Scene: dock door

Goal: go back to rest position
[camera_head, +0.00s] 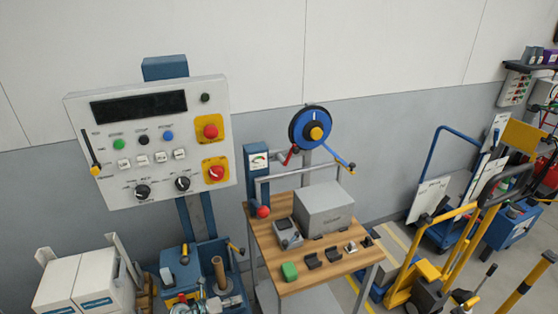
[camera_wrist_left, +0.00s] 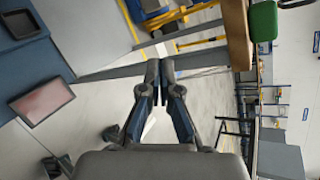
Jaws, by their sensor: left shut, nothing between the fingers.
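My left gripper (camera_wrist_left: 160,75) shows in the left wrist view with its two dark fingers together and nothing between them. It points over open floor, apart from the wooden table edge (camera_wrist_left: 236,35) on the right of that view. A green block (camera_wrist_left: 263,22) lies by that edge. In the head view I cannot clearly make out the left gripper among the cluttered items at the bottom. My right gripper shows in neither view.
A control panel (camera_head: 150,190) stands at the left of the head view. A wooden table (camera_head: 262,240) carries a grey box (camera_head: 322,209) and the green block (camera_head: 289,271). White boxes (camera_head: 85,285) stand lower left. Yellow and blue carts (camera_head: 425,275) stand at right.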

